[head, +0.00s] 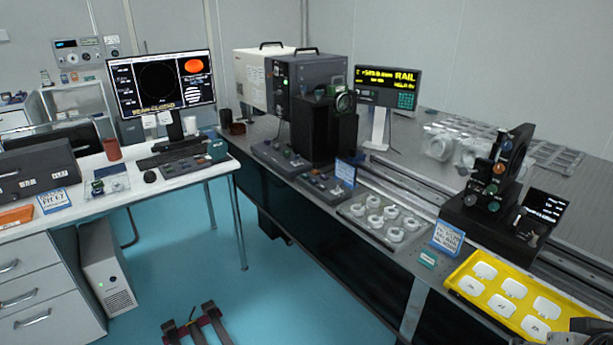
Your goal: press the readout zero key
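The readout (388,86) is a dark display on a white stand (378,130) at the back of the optical table. It shows yellow text with the word RAIL at its right. A small block of green-lit keys (405,101) sits at its lower right. The key labels are too small to read, so I cannot tell which is the zero key. No gripper fingers can be made out. A dark shape (592,327) is cut off at the lower right corner, and I cannot tell what it is.
A black instrument (325,125) stands left of the readout. Clear round parts (438,146) lie to its right, near a black optic mount (500,185). In front are a tray of white rings (352,211) and a yellow tray (462,293). A desk with a monitor (160,85) stands left.

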